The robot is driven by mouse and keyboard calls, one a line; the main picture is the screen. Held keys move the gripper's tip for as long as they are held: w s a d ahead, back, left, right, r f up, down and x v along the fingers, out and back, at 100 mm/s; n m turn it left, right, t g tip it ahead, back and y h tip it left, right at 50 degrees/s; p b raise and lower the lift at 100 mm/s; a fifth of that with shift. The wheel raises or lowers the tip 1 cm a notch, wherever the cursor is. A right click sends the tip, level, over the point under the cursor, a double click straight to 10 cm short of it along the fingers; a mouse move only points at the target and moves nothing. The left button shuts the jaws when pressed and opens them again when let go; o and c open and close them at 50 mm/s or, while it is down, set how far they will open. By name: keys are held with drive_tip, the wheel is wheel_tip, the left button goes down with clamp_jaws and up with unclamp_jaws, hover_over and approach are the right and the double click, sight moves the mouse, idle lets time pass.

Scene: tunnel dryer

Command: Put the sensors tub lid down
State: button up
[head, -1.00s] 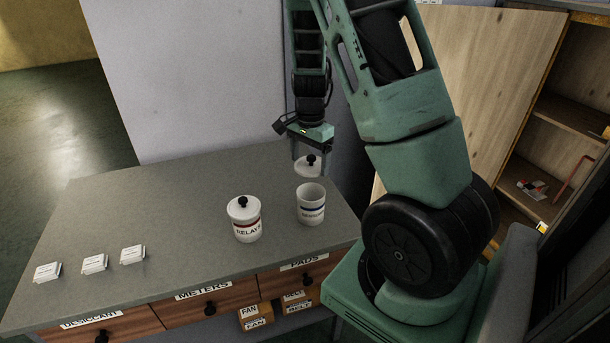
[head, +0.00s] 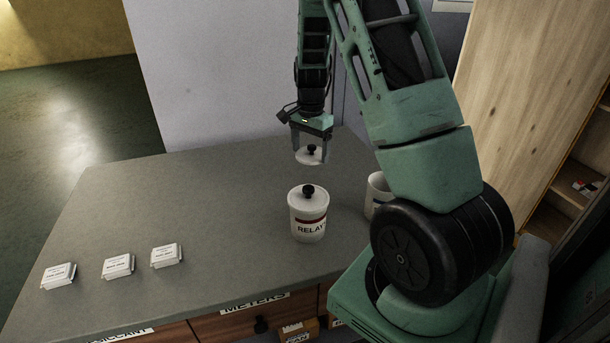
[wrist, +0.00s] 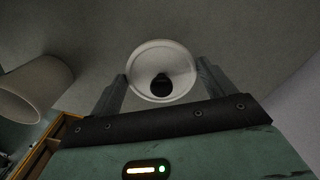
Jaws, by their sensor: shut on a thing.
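My gripper (head: 311,148) is shut on the white sensors tub lid (head: 309,157), which has a black knob. It holds the lid above the bench top, behind the relays tub (head: 307,222). In the wrist view the lid (wrist: 178,62) sits between the two fingers, knob towards the camera. The sensors tub (head: 375,190) stands uncovered to the right of the relays tub, partly hidden by my arm, its label mostly covered. A white tub, apparently this one, also shows at the left of the wrist view (wrist: 38,88), apart from the lid.
The grey bench top (head: 200,215) is clear to the left of and behind the relays tub. Several small white labelled packs (head: 118,266) lie at the front left. The relays tub wears its own black-knobbed lid. A pale wall panel (head: 210,75) rises behind the bench.

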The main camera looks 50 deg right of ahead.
sight(310, 179)
drive_tip(key=shift+f, duration=3.6)
drive_tip(key=shift+f, duration=0.15)
